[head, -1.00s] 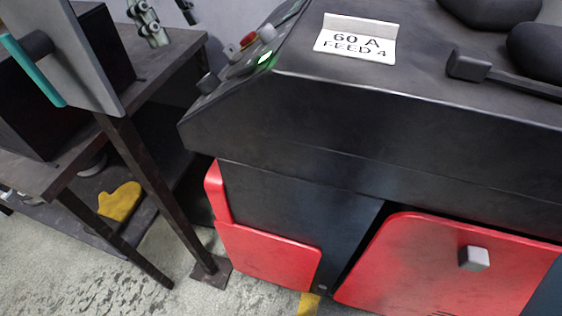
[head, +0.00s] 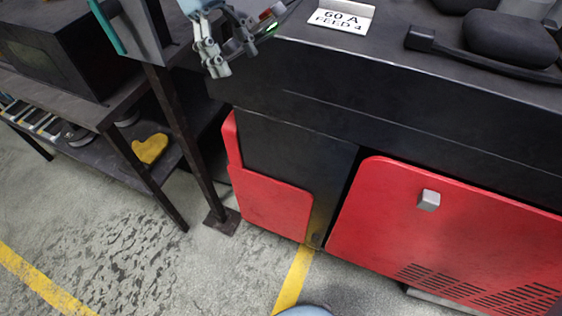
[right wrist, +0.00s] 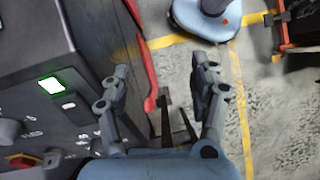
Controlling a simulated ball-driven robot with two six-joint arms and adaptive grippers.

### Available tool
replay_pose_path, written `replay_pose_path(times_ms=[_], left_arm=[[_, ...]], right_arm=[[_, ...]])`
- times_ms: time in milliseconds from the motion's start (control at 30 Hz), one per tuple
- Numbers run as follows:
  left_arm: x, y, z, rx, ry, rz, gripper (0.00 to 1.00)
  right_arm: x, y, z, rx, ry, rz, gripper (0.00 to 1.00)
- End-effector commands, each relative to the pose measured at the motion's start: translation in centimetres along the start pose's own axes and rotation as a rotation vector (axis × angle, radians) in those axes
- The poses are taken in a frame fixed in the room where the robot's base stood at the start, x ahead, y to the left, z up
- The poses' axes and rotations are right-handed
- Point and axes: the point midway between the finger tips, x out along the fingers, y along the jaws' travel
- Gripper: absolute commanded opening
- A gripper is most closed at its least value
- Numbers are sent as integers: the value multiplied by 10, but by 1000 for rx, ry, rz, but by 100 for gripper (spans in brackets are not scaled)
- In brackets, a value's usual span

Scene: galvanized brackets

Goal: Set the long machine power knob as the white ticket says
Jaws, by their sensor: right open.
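The white ticket (head: 340,16) lies on top of the long dark machine (head: 400,95) and reads "60 A FEED 4". My right gripper (head: 232,50) is by the machine's left end in the head view, in front of the control panel, and hides most of it. In the right wrist view my right gripper (right wrist: 160,82) is open, with nothing between its fingers. I cannot read which knob sets power. My left gripper is not in view.
A dark bench (head: 120,85) stands left of the machine, with a yellow mitt (head: 150,149) on its lower shelf. A grey panel with a teal edge (head: 125,28) stands near the gripper. Red doors (head: 450,235) cover the machine's front. The floor ahead is clear.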

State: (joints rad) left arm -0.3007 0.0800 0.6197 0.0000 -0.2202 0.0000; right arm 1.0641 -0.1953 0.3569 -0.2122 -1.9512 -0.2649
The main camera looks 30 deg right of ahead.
Motion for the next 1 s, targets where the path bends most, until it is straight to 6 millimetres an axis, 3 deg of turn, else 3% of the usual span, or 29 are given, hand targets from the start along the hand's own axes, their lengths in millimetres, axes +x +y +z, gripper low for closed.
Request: replay_pose_path(times_ms=[100,1000], left_arm=[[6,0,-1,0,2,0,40],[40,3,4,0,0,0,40]], right_arm=[[29,0,-5,3,-9,-11,62],[222,-2,-52,67,111,-47,62]])
